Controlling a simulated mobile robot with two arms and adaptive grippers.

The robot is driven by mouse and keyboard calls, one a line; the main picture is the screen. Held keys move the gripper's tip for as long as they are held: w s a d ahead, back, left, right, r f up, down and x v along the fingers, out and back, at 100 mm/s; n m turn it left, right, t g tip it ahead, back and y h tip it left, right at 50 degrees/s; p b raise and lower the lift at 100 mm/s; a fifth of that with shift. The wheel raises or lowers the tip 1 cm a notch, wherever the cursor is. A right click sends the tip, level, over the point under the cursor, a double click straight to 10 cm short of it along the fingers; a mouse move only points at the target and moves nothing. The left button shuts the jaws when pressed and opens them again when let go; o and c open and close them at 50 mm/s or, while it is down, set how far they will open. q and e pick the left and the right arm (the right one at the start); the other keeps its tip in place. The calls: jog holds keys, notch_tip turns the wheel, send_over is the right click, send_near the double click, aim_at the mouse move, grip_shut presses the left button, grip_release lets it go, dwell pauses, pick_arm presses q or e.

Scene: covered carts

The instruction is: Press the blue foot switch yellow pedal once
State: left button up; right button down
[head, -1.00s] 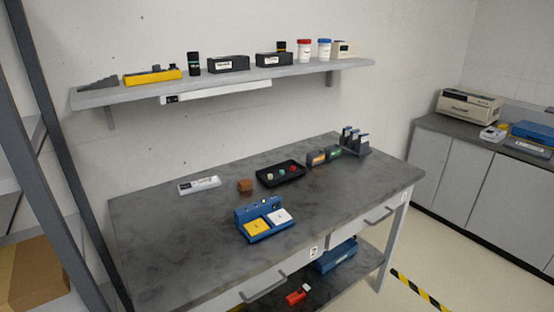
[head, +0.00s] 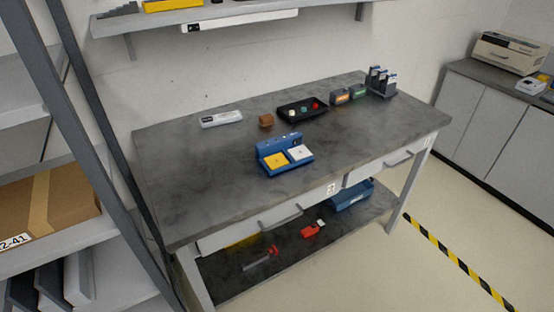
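The blue foot switch (head: 284,155) sits on the grey workbench top, near the middle of its front half. Its yellow pedal (head: 275,160) is on the left and a white pedal (head: 300,153) is on the right. Small knobs or lights show on its raised back part. Nothing touches the switch. Neither of my grippers is in the head view.
The workbench (head: 200,190) has clear top around the switch. Behind it are a brown block (head: 266,121), a black tray (head: 290,116) with small coloured pieces and a white device (head: 221,119). A shelving rack (head: 85,130) stands at the left. Open floor lies front right.

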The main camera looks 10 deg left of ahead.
pick_arm(q)
grip_shut()
dwell(1.1)
